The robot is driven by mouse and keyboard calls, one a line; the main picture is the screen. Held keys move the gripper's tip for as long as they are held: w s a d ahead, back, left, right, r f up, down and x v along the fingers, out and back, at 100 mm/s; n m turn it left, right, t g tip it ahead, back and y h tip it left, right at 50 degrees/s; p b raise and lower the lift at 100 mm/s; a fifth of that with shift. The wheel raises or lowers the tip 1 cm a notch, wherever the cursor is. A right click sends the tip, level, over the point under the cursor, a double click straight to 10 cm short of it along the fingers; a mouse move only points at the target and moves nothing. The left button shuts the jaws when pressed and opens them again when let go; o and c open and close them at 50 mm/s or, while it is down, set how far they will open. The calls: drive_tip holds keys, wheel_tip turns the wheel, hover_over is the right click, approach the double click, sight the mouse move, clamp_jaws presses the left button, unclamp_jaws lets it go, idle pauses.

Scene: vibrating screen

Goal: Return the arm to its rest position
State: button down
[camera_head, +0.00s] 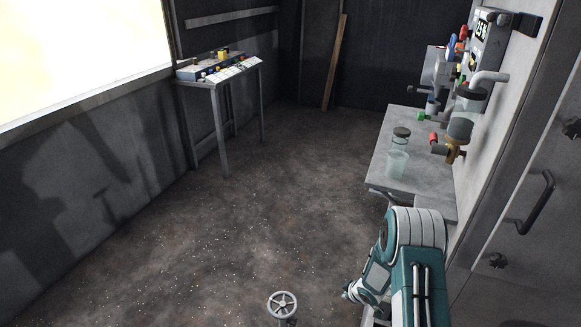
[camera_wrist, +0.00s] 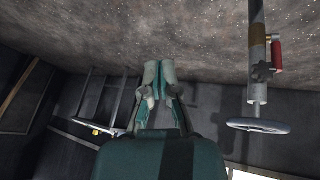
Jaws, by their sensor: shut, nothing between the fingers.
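My teal and white arm (camera_head: 414,245) is folded low at the bottom right of the head view, beside the wall bench. My gripper (camera_wrist: 159,70) shows in the middle of the wrist view. Its two pale fingers are together with nothing between them, and the dark floor lies beyond. In the head view the end of the arm is small at the lower left of the folded links, and its fingers are hard to make out there.
A grey handwheel (camera_head: 283,304) stands at the bottom centre; a wheel on a pipe (camera_wrist: 258,125) shows in the wrist view. A bench (camera_head: 419,180) with jars lies near the right wall. A control desk (camera_head: 221,75) stands back left. The middle floor is clear.

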wheel_tip(320, 180, up, 17)
drive_tip(key=w+d+m+t+h, duration=0.1)
drive_tip(key=w+d+m+h, duration=0.1)
drive_tip(key=d+h, duration=0.1)
drive_tip(key=s+r+m+h, duration=0.1)
drive_tip(key=s+r+m, duration=0.1)
drive_tip(key=s+r, duration=0.35)
drive_tip(key=s+r+m, duration=0.1)
drive_tip(key=s+r, duration=0.1)
drive_tip(key=r, duration=0.7)
drive_tip(key=s+r+m+h, duration=0.1)
drive_tip(key=s+r+m, duration=0.1)
drive_tip(key=s+r, duration=0.35)
drive_tip(key=s+a+r+m+y, duration=0.1)
drive_tip(key=s+a+r, duration=0.1)
drive_tip(key=s, duration=0.4)
drive_tip(key=s+a+r+m, duration=0.1)
drive_tip(key=s+a+r, duration=0.1)
drive_tip(key=s+r, duration=0.2)
drive_tip(key=s+a+r+m+y, duration=0.1)
drive_tip(key=s+a+r, duration=0.1)
drive_tip(key=s, duration=0.8)
drive_tip(key=shift+s+a+r+g+y, duration=0.25)
drive_tip(key=shift+a+r+g+y, duration=0.05)
drive_tip(key=shift+r, duration=0.5)
